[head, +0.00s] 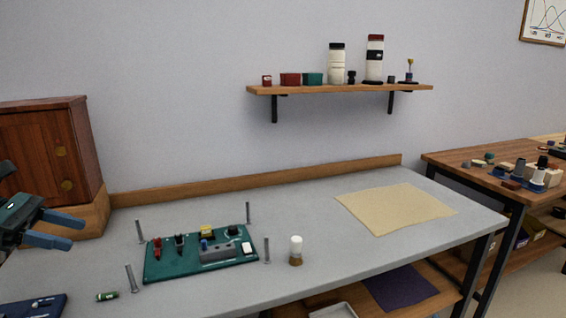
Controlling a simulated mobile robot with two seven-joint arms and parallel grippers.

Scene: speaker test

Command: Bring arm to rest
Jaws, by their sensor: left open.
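My left gripper (60,231) comes in at the left edge of the head view. Its two blue fingers are apart, with nothing between them. It appears in front of the wooden cabinet, to the left of the green board, and touches nothing that I can see. My right gripper is not in the picture.
A green board (160,276) with small parts lies on the grey table (330,250) between several upright metal posts. A white-capped bottle (296,250) stands right of it. A beige mat (395,209) lies at the right. A wooden cabinet (40,155) stands at the left.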

